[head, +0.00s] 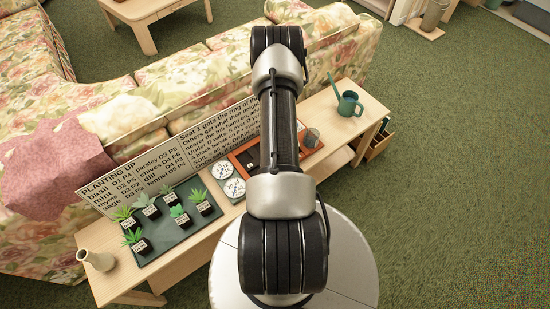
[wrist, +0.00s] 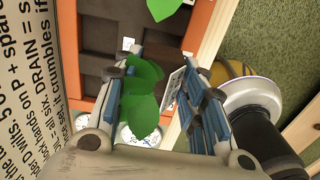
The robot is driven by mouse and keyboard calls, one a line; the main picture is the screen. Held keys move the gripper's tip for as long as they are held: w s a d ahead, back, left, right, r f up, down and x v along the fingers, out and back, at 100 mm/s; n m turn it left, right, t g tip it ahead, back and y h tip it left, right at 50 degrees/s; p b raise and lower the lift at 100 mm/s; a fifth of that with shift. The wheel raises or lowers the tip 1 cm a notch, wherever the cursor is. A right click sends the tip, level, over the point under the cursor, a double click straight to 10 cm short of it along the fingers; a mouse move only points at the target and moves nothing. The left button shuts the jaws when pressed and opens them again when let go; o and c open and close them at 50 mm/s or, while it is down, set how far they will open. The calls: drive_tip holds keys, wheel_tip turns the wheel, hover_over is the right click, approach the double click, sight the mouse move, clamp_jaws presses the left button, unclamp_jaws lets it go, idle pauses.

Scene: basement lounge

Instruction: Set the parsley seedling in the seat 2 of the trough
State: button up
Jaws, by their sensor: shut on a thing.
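My gripper (wrist: 160,68) is shut on a seedling (wrist: 142,92) with broad green leaves and a pale label at its side. Its label is not readable, so I cannot confirm it is the parsley. The leaves hide most of its pot. The trough (wrist: 203,26) has an orange rim and dark square seats with small white tags, and lies beyond the fingertips. Another green leaf (wrist: 162,8) shows over the trough at the top edge. In the head view, my arm covers the gripper and much of the trough (head: 235,160). I cannot tell the seedling's height above the seats.
A dark tray (head: 178,236) holds several labelled seedlings. Two white dials (head: 229,179) lie beside the trough. A lettered board (head: 150,170) stands along the back of the wooden bench (head: 100,236). A teal watering can (head: 348,104) stands right, a beige vase (head: 98,260) left.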

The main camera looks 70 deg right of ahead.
drive_tip(key=shift+f+b, duration=0.65)
drive_tip(key=shift+f, duration=1.75)
drive_tip(key=shift+f, duration=0.1)
drive_tip(key=o, duration=1.1)
